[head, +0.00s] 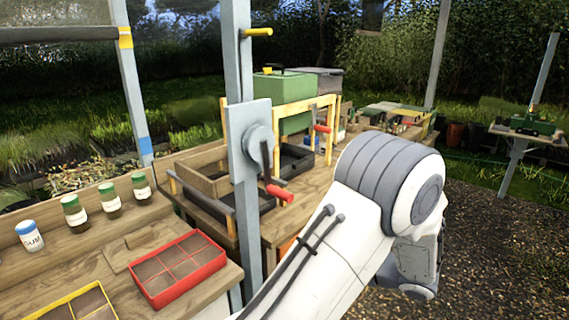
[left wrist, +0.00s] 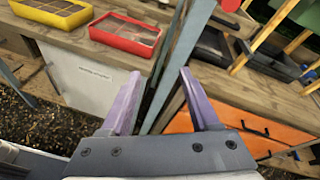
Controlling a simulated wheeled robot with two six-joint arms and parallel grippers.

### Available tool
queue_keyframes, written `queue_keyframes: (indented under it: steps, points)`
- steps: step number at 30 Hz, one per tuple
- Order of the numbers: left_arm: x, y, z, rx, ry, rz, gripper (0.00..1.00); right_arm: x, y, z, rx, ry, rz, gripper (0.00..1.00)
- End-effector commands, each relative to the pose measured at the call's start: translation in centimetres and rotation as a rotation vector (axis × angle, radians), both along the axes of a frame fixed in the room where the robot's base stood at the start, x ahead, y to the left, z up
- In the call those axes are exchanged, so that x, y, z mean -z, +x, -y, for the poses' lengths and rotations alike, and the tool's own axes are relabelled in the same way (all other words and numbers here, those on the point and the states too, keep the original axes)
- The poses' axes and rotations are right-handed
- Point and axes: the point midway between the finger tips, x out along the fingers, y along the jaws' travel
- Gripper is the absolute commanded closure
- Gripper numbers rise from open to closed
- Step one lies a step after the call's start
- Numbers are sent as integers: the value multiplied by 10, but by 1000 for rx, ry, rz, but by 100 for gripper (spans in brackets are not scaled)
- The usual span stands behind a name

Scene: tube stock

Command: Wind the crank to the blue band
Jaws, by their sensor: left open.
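The crank has a dark arm and a red handle (head: 278,192). It sits on a grey plate (head: 248,120) on an upright post, with the handle pointing down and right. A red piece at the top edge of the left wrist view (left wrist: 231,4) looks like this handle. The blue band (head: 145,146) is low on the left post, with a yellow band (head: 125,37) high on it. A dark rolled bar (head: 60,35) hangs level with the yellow band. My left gripper (left wrist: 157,80) is open and empty, below the red piece in its view. My right gripper does not show.
A red tray (head: 135,278) and a yellow tray (head: 42,313) lie on the near bench, beside several jars. A black tray (head: 297,160) and a green box (head: 284,95) stand behind the post. My arm covers the lower middle of the head view.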

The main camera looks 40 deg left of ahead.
Motion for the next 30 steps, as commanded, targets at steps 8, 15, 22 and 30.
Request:
queue_keyframes:
  steps: [8, 15, 22, 30]
  points:
    - [-76, 49, -32, 107, 246, -78, 38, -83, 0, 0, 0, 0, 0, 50]
    - [-83, 60, -45, 132, 298, -92, 38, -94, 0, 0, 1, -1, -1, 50]
    - [-84, 62, -84, 128, 296, -92, 38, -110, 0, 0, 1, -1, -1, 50]
    - [-83, 66, -128, 130, 295, -90, 38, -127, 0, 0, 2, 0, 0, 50]
